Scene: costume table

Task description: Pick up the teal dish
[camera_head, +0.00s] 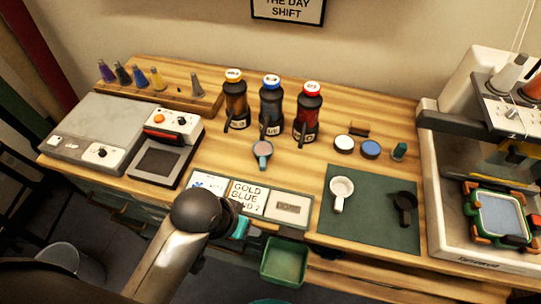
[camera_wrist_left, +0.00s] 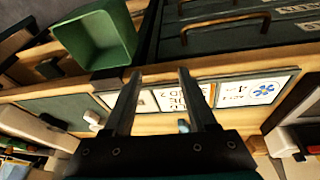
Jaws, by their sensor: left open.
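The teal dish (camera_head: 262,150) is a small round cup with a short handle and a pinkish inside. It sits on the wooden table behind the label cards, and a small bluish bit that looks like it shows low between the fingers in the left wrist view (camera_wrist_left: 183,126). My left gripper (camera_wrist_left: 158,88) is open with nothing between its fingertips. In the head view my left arm reaches in at the table's front edge, in front of the dish and apart from it; its fingers are mostly hidden there. My right gripper is not in view.
A white dish (camera_head: 341,189) and a black dish (camera_head: 404,203) lie on a green mat (camera_head: 370,233). Several bottles (camera_head: 271,107) stand behind the teal dish. A green bin (camera_head: 285,262) hangs at the front edge. Card holders (camera_head: 250,196) lie between my arm and the dish.

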